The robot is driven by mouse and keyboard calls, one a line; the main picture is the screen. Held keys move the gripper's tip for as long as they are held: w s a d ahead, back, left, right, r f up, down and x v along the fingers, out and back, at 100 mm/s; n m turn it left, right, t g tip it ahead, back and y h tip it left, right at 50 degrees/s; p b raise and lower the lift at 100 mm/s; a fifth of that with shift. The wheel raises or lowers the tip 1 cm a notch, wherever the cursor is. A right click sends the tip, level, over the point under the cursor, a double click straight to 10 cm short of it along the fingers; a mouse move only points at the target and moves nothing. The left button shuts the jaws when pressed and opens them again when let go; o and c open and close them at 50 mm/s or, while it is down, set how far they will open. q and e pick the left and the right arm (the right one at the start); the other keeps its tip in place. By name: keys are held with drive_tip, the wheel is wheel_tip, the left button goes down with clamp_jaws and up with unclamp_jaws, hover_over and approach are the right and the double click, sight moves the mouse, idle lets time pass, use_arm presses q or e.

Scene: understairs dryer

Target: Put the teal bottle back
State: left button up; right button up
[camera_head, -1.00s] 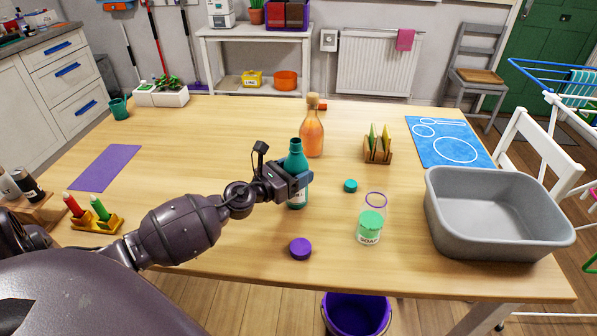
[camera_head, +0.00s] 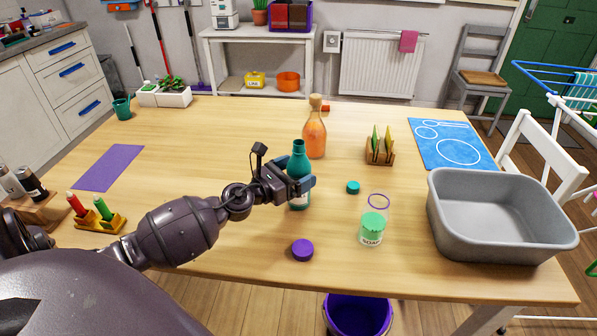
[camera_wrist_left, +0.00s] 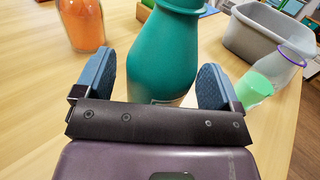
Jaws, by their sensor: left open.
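The teal bottle (camera_head: 299,163) stands upright on the wooden table, with no cap on its neck and a pale label low on its front. My left gripper (camera_head: 300,186) is at the bottle's lower body, its fingers open on either side of it. In the left wrist view the teal bottle (camera_wrist_left: 165,55) stands between the two blue finger pads, with a gap visible at the right pad. A teal cap (camera_head: 352,187) lies on the table to the right of the bottle. A purple mat (camera_head: 108,168) lies bare at the left of the table. My right gripper is not in view.
An orange corked bottle (camera_head: 315,135) stands close behind the teal one. A soap jar (camera_head: 372,230), a purple lid (camera_head: 302,250) and a grey basin (camera_head: 500,215) are to the right and front. The table between mat and bottle is clear.

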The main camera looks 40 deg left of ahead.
use_arm(q)
drive_tip(key=b+v, duration=0.2)
drive_tip(key=v, duration=0.9)
drive_tip(key=shift+f, duration=0.1)
